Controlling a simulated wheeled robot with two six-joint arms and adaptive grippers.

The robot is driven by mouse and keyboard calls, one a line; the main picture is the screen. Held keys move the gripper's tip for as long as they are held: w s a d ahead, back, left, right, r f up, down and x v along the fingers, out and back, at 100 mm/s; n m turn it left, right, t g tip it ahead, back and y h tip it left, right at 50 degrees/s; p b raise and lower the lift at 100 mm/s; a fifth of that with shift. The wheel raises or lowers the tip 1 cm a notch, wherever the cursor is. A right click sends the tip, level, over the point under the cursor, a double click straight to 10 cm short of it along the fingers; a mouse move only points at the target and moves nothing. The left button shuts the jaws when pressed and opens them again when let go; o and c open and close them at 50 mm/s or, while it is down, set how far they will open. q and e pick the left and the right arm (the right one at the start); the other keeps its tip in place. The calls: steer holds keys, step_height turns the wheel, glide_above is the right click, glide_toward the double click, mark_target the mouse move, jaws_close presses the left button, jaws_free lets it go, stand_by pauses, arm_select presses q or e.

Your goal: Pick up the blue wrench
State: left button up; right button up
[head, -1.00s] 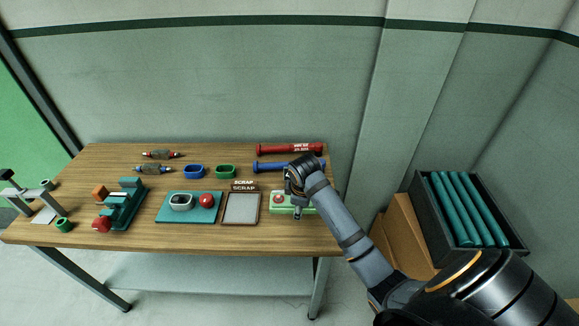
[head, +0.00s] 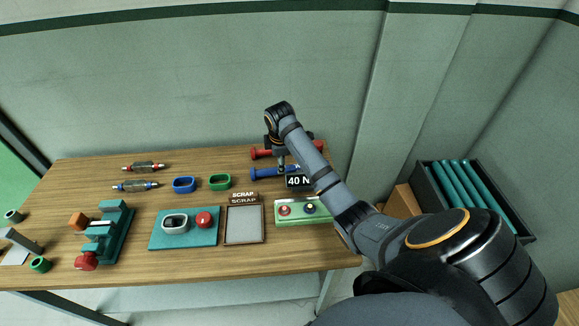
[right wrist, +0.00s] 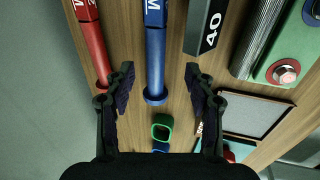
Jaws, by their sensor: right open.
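The blue wrench (head: 266,174) lies at the back right of the wooden table, partly hidden by my right arm. It also shows in the right wrist view (right wrist: 155,48), its round flanged end lying between the lines of the two fingers. My right gripper (head: 281,161) is over this back corner; in the wrist view (right wrist: 160,86) its fingers are spread with nothing held. The height of the fingers above the wrench is hard to tell. My left gripper is out of view.
A red wrench (head: 261,154) lies behind the blue one. A black block marked 40 (right wrist: 207,27) and a green button box (head: 290,219) are close by. A scrap tray (head: 261,226) and blue and green rings (head: 220,182) lie to the left. The wall is close behind.

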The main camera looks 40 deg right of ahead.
mark_target(264, 172)
steer(key=shift+w+x, duration=0.25)
steer(key=shift+x, duration=0.9)
steer(key=shift+p+x, duration=0.6)
steer(key=shift+x, duration=0.3)
steer(key=x, duration=0.2)
steer(key=shift+w+d+f, duration=0.1)
steer(key=shift+w+f, duration=0.1)
steer(key=shift+f, duration=0.05)
steer(key=shift+w+f, duration=0.1)
steer(key=shift+f, duration=0.2)
steer(key=c, duration=0.6)
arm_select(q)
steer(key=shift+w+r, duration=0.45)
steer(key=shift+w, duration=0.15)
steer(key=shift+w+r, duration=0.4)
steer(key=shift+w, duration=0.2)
arm_select(e)
jaws_close()
